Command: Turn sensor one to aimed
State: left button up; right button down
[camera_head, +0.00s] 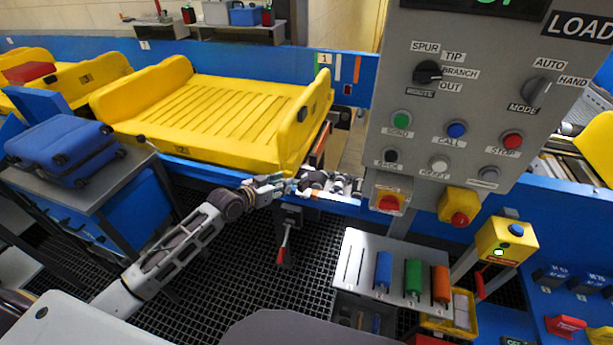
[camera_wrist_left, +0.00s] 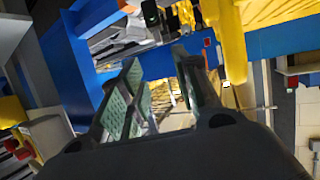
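My left gripper (camera_head: 347,185) is at the blue conveyor edge, just in front of the yellow tray (camera_head: 215,105) and left of the grey control panel. In the left wrist view its two fingers (camera_wrist_left: 158,88) stand apart with nothing between them. Beyond the fingertips is a small dark device with a greenish face (camera_wrist_left: 150,13), near the blue rail. A small dark device (camera_head: 342,118) also shows past the tray's right end in the head view. I cannot tell which part is sensor one or how it is turned. My right gripper is not in view.
The control panel (camera_head: 450,190) with knobs and buttons stands close right of the gripper. A red-tipped lever (camera_head: 283,247) hangs below the rail. A blue suitcase (camera_head: 62,150) lies on a side table. Blue, green and orange rollers (camera_head: 413,277) lie on a grey plate.

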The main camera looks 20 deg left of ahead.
aim_at(303, 176)
pick_arm(q)
jog(key=shift+s+a+f, duration=0.1)
jog(key=shift+s+f, duration=0.05)
jog(key=shift+f, duration=0.1)
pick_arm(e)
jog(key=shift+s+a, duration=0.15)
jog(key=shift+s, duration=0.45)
pick_arm(q)
jog(key=shift+x, duration=6.85)
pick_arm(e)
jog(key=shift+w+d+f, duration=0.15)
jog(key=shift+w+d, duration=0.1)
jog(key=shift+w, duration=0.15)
pick_arm(q)
jog(key=shift+f, duration=0.25)
